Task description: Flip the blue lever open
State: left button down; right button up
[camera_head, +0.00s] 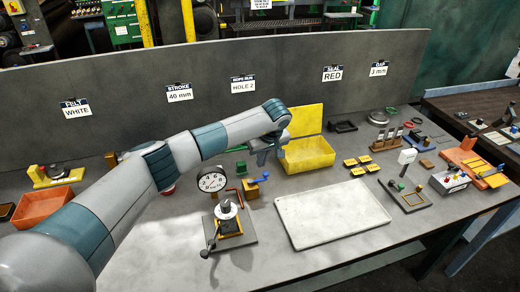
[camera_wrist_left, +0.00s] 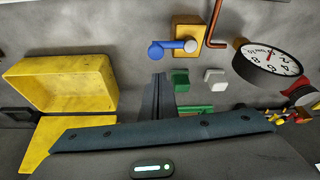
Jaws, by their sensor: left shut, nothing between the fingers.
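The blue lever (camera_head: 261,179) sits on a small yellow-orange valve block (camera_head: 252,191) in the middle of the table. In the left wrist view the blue lever (camera_wrist_left: 172,48) lies across the face of the orange block (camera_wrist_left: 190,27), its rounded end pointing left. My left gripper (camera_head: 263,158) is above and behind the lever, apart from it, and shut on nothing. In the left wrist view its dark fingers (camera_wrist_left: 159,92) point toward the lever with a gap between. My right gripper is not in view.
A copper pipe (camera_wrist_left: 214,22) rises beside the block, near a round dial gauge (camera_head: 212,181). A yellow open box (camera_head: 310,158) stands right of the gripper. Green and white small blocks (camera_wrist_left: 181,78) lie near the fingers. A pale tray (camera_head: 330,215) lies in front.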

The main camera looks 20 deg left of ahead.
pick_arm(q)
jog(key=shift+s+d+f+p, duration=0.2)
jog(key=shift+s+d+p, duration=0.15)
jog(key=shift+s+d, duration=0.3)
jog(key=shift+s+m+b, duration=0.1)
jog(key=shift+m+b, duration=0.2)
jog(key=shift+b, duration=0.15)
